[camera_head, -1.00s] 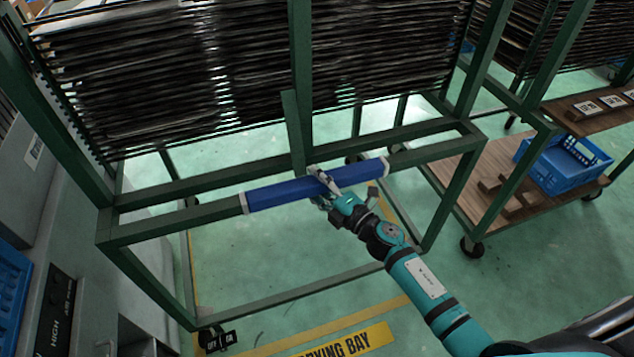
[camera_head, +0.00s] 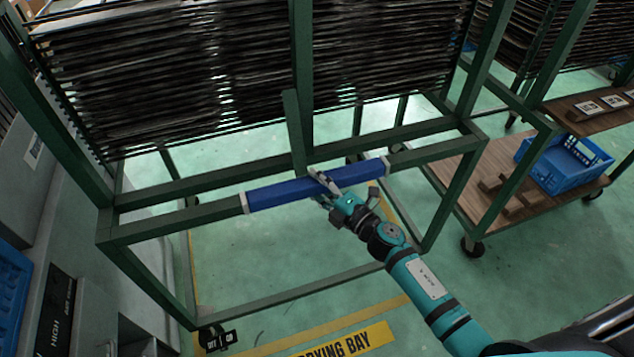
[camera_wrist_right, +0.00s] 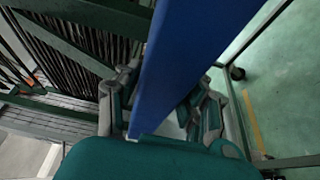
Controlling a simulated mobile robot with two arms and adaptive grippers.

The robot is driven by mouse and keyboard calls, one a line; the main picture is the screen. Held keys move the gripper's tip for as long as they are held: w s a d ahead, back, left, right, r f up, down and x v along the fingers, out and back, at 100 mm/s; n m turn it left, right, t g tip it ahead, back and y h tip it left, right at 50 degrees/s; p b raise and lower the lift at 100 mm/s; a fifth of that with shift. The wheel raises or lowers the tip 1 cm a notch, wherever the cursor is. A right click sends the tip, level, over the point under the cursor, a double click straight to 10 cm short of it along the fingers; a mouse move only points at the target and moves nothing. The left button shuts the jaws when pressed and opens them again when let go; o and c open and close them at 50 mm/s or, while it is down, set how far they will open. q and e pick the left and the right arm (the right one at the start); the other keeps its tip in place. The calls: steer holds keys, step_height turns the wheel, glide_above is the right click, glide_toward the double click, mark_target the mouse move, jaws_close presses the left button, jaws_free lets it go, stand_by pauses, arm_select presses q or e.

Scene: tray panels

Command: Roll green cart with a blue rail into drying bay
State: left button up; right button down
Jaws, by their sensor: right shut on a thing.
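The green cart (camera_head: 450,190) is a tall metal frame loaded with stacked dark trays (camera_head: 230,75). It stands in front of me. Its blue rail (camera_head: 280,194) runs across the near side between pale end pieces. My right gripper (camera_head: 322,184) is shut on the blue rail, right of its middle. In the right wrist view the blue rail (camera_wrist_right: 190,60) passes between the two fingers. The drying bay sign (camera_head: 345,341) is a yellow floor label at the bottom edge, partly cut off, beside yellow floor lines. My left gripper is not in view.
A second green cart with wooden shelves (camera_head: 465,180) stands close on the right, holding a blue crate (camera_head: 563,163) and wooden blocks. A grey machine cabinet (camera_head: 50,180) is close on the left. Green floor shows below the rail.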

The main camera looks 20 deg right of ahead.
mark_target(319, 190)
steer(key=shift+s+a+f, duration=0.1)
steer(key=shift+s+f, duration=0.1)
steer(key=shift+s, duration=0.35)
steer(key=shift+s+f, duration=0.15)
steer(key=shift+s, duration=0.35)
steer(key=shift+s+d+r, duration=0.2)
steer(key=shift+s+r, duration=0.1)
steer(key=shift+s, duration=0.4)
steer(key=c, duration=1)
jaws_free()
steer(key=shift+c, duration=0.2)
steer(key=shift+o, duration=1.2)
steer(key=shift+w, duration=0.35)
steer(key=v, duration=1.2)
